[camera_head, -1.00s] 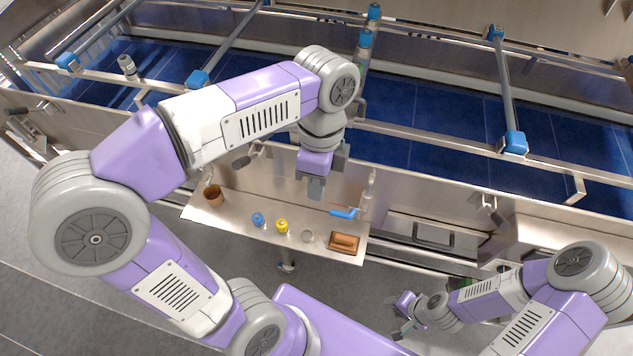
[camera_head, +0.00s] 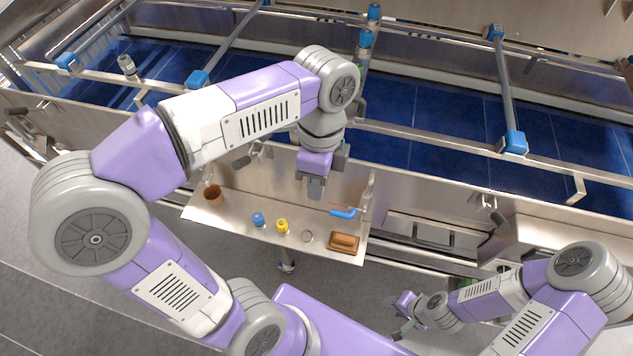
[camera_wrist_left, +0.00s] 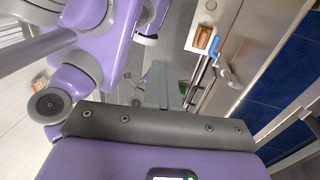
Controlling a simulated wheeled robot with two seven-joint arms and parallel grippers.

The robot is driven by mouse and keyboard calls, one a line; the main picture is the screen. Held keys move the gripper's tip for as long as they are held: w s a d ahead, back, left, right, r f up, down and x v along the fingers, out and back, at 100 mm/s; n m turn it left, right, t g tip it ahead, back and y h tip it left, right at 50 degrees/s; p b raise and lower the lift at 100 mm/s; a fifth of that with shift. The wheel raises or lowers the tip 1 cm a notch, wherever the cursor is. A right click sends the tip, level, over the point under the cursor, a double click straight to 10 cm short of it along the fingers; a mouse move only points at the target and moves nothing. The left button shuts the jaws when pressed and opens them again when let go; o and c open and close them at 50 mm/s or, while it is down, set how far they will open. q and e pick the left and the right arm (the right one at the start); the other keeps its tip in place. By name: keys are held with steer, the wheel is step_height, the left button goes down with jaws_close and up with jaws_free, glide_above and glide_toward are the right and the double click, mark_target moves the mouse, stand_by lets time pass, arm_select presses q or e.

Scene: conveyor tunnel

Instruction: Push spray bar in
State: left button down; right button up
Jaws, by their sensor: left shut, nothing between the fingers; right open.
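Several grey bars with blue fittings lie across the blue conveyor; I cannot tell which one is meant. One spray bar (camera_head: 364,62), with two blue fittings at its far end, is partly hidden behind my left arm. Others lie to the left (camera_head: 232,42) and to the right (camera_head: 505,85). My left gripper (camera_head: 316,188) is shut and empty, pointing down over the steel shelf in front of the tunnel wall, apart from the bars. Its shut fingers also show in the left wrist view (camera_wrist_left: 160,88). My right gripper (camera_head: 395,318) is open and empty, low at the lower right.
The steel shelf (camera_head: 240,222) holds a brown cup (camera_head: 213,195), a blue bottle (camera_head: 258,219), a yellow bottle (camera_head: 282,226), a clear round item (camera_head: 307,236), a brown brush-like block (camera_head: 344,243) and a blue-handled tool (camera_head: 343,213). A drawer-like panel with a handle (camera_head: 433,236) is to its right.

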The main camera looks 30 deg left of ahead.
arm_select(q)
steer(key=c, duration=1.1)
jaws_free()
step_height(320, 180, up, 7)
steer(key=w, duration=0.1)
steer(key=shift+w+a+r+p, duration=0.15)
steer(key=shift+w+r+p, duration=0.05)
steer(key=shift+p, duration=0.2)
